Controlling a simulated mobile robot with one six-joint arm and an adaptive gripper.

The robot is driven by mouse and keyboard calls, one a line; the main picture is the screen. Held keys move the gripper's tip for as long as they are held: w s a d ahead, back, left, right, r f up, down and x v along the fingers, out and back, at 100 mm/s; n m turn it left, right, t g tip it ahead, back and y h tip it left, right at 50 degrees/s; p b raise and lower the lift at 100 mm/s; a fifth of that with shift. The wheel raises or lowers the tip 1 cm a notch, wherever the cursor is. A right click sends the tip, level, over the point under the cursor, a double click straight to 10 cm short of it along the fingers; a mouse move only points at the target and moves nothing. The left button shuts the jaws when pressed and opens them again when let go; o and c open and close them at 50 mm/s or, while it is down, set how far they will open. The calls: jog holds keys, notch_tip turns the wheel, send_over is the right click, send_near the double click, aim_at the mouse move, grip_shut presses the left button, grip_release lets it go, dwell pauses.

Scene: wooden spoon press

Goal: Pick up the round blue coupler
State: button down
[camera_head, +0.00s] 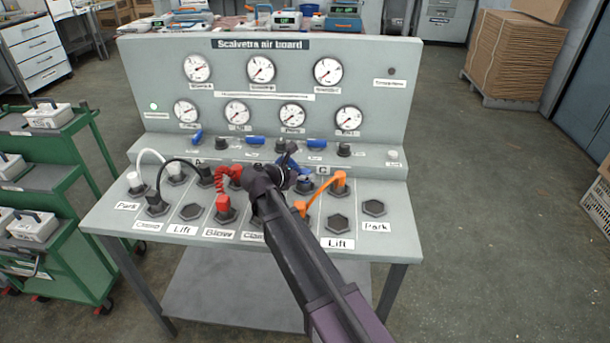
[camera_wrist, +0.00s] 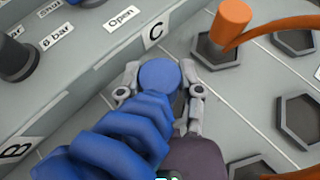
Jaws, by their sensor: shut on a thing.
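The round blue coupler (camera_wrist: 158,77) sits between the two grey fingers of my gripper (camera_wrist: 160,88) in the wrist view. The fingers are shut on it, one on each side. A thick blue coiled hose (camera_wrist: 125,132) runs from it toward the bottom left. In the head view my gripper (camera_head: 282,178) is over the middle of the board's sloped panel, and a bit of the blue hose (camera_head: 290,160) shows beside it. My gripper and arm hide much of the coupler there. I cannot tell whether it rests in a socket.
An orange hose (camera_head: 322,192) with two plugs lies just right of my gripper. A red coiled hose (camera_head: 227,178) and black and white hoses (camera_head: 150,155) are to the left. Gauges (camera_head: 262,70) stand on the upright board behind. Empty hexagonal sockets (camera_head: 374,207) are at the right.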

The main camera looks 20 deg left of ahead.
aim_at(304, 171)
jog(key=shift+r+p, duration=4.9)
jog(key=shift+r, duration=0.05)
